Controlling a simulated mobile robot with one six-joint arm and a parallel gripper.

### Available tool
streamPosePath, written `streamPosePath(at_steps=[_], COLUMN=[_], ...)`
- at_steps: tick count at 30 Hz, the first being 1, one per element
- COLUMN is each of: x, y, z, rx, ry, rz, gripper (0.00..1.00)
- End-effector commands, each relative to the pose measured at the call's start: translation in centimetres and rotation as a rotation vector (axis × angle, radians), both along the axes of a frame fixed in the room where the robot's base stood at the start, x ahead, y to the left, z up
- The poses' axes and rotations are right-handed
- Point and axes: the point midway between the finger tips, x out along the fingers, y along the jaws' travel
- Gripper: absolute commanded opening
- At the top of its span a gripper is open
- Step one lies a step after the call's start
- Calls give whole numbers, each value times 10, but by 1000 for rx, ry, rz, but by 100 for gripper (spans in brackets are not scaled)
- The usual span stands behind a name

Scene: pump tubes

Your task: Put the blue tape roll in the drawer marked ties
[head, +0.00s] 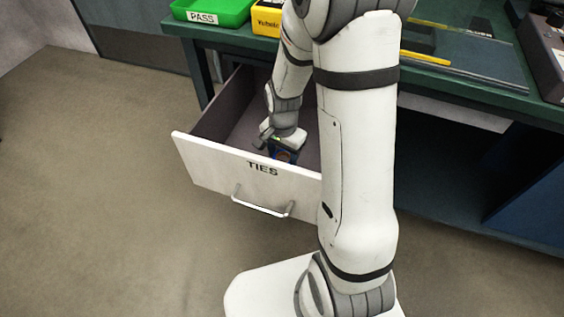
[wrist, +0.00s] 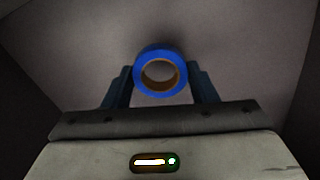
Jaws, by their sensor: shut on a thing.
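The blue tape roll (wrist: 160,51) with its brown core shows in the wrist view between the two fingers of my gripper (wrist: 160,80), which is shut on it. In the head view, a bit of the blue tape roll (head: 286,157) shows below my gripper (head: 281,150), inside the open drawer marked TIES (head: 214,164). My gripper points down behind the drawer's white front. The drawer's grey floor shows behind the roll in the wrist view. I cannot tell whether the roll touches the floor. My arm hides the drawer's right side.
The drawer is pulled out under a green workbench (head: 225,38). A green tray marked PASS (head: 213,10) and a yellow bin (head: 266,19) stand on top. The drawer walls stand close around my gripper. The floor at left is clear.

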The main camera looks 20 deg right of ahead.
Motion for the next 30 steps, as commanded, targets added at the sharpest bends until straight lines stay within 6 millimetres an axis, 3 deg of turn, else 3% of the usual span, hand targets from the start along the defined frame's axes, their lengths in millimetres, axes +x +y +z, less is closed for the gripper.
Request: streamPosePath(at_steps=[6, 17, 18, 25, 30], x=[-1, 0, 0, 0, 0], y=[0, 1, 1, 1, 1], z=[-32, -35, -34, -34, -34], rx=[0, 0, -1, 0, 0], ry=[3, 1, 1, 1, 1], rz=[1, 2, 2, 2, 2], gripper=[30, 30, 54, 73, 74])
